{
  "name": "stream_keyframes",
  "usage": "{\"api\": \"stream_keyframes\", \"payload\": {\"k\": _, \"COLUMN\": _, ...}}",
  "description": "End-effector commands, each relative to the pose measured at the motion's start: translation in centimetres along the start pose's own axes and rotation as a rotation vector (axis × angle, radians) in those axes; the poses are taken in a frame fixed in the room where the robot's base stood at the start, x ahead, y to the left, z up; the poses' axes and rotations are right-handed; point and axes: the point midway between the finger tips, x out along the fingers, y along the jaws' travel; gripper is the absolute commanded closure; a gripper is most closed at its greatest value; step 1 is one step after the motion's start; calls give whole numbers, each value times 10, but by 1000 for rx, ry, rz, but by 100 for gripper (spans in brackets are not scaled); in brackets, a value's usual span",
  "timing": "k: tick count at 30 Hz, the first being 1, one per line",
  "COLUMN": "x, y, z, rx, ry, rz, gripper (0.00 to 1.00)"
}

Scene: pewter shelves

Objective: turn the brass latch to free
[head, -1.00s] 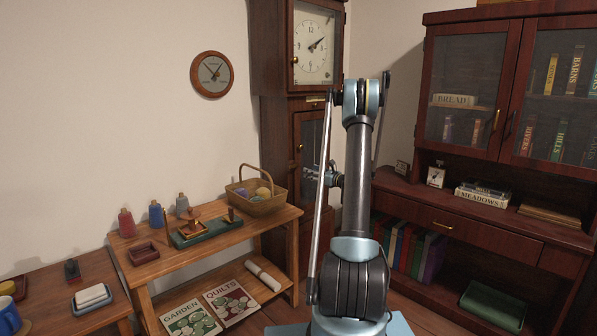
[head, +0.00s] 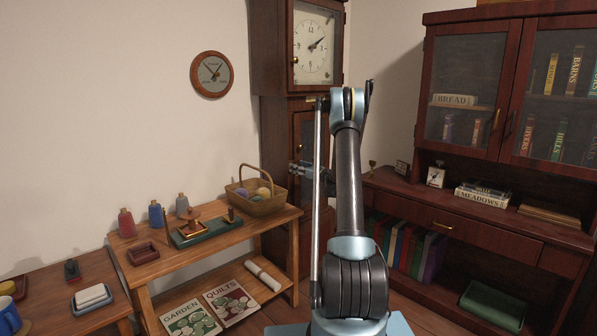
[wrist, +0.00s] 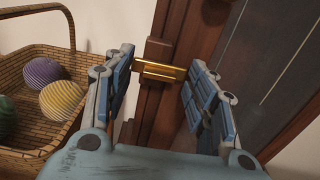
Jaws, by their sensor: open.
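The brass latch (wrist: 160,70) shows in the wrist view as a short, shiny bar lying roughly level across the dark wooden door frame (wrist: 186,38) of the tall clock. My gripper (wrist: 163,84) is open, with one blue-padded finger on each side of the latch. I see gaps between the pads and the latch, and no clear contact. In the head view my gripper (head: 298,170) is at the clock's lower door, partly behind my own arm. I cannot make out the latch clearly there.
A wicker basket (head: 262,205) of yarn balls stands on the wooden bench, close to the left of my gripper; it also shows in the wrist view (wrist: 32,62). The clock door's glass (wrist: 270,60) is to the right. A bookcase (head: 480,222) stands farther right.

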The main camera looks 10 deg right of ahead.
Motion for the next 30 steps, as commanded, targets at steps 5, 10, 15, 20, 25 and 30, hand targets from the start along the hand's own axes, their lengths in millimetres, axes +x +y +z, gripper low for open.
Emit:
{"api": "stream_keyframes", "payload": {"k": 5, "x": 0, "y": 0, "z": 0, "rx": 0, "ry": 0, "rz": 0, "gripper": 76}}
{"api": "stream_keyframes", "payload": {"k": 10, "x": 0, "y": 0, "z": 0, "rx": 0, "ry": 0, "rz": 0, "gripper": 93}}
{"api": "stream_keyframes", "payload": {"k": 15, "x": 0, "y": 0, "z": 0, "rx": -9, "ry": 0, "rz": -1, "gripper": 93}}
{"api": "stream_keyframes", "payload": {"k": 20, "x": 0, "y": 0, "z": 0, "rx": -54, "ry": 0, "rz": -1, "gripper": 92}}
{"api": "stream_keyframes", "payload": {"k": 25, "x": 0, "y": 0, "z": 0, "rx": -153, "ry": 0, "rz": -1, "gripper": 92}}
{"api": "stream_keyframes", "payload": {"k": 30, "x": 0, "y": 0, "z": 0, "rx": -297, "ry": 0, "rz": -1, "gripper": 92}}
